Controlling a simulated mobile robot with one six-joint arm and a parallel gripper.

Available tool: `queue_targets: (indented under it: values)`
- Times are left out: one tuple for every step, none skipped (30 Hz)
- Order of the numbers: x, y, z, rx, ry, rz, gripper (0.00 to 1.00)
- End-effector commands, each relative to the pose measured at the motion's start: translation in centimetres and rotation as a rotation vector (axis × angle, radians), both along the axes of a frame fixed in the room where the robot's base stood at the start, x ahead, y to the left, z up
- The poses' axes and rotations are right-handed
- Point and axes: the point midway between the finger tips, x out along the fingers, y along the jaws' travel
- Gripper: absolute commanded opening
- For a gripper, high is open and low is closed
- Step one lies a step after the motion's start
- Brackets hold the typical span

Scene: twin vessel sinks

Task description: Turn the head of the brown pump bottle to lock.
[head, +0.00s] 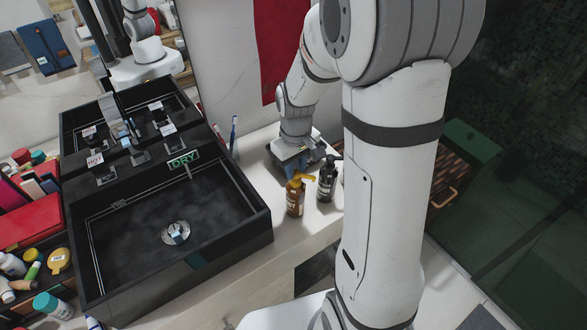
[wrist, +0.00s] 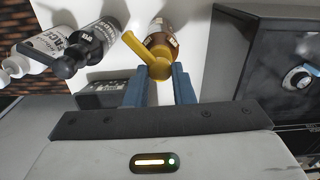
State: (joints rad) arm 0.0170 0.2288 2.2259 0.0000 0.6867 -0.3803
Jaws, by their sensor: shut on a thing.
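The brown pump bottle (head: 294,203) stands upright on the white counter to the right of the black sink. Its yellow pump head (head: 298,181) is at the top, and its nozzle points to the upper left in the wrist view (wrist: 135,44). The brown body (wrist: 163,27) shows behind the head there. My gripper (wrist: 159,75) has its two blue fingers on either side of the yellow head's near end and is shut on it. In the head view my gripper (head: 291,168) is just behind the bottle, partly hidden.
A dark bottle with a black pump (head: 327,183) stands close on the right of the brown bottle. A white bottle (wrist: 38,50) also shows in the wrist view. The black sink (head: 165,235) is on the left; toothbrushes (head: 234,132) stand behind. The counter in front is clear.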

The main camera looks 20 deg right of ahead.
Motion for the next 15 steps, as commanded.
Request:
queue_targets:
  values:
    - [-0.01,0.01,-0.06,0.0,0.0,0.016,0.0]
    - [-0.01,0.01,-0.06,0.0,0.001,0.024,0.0]
    - [-0.02,0.0,-0.05,0.0,0.001,0.035,0.0]
    - [-0.02,0.0,-0.05,0.0,0.001,0.042,0.0]
    - [-0.03,0.01,-0.04,0.0,0.001,0.048,0.0]
    - [-0.03,0.01,-0.04,0.0,0.001,0.054,0.0]
    - [-0.03,0.01,-0.03,0.0,0.001,0.057,0.0]
    - [-0.03,0.01,-0.03,0.0,0.001,0.06,0.0]
    - [-0.03,0.02,-0.02,0.0,0.001,0.064,0.0]
    - [-0.03,0.02,-0.02,0.0,0.001,0.066,0.0]
    - [-0.03,0.02,-0.01,0.0,0.001,0.067,0.0]
    - [-0.03,0.02,-0.01,0.0,0.001,0.068,0.0]
    - [-0.02,0.02,-0.01,0.0,0.001,0.068,0.0]
    - [-0.02,0.02,0.0,0.0,0.001,0.068,0.0]
    - [-0.02,0.02,0.0,0.0,0.001,0.068,0.0]
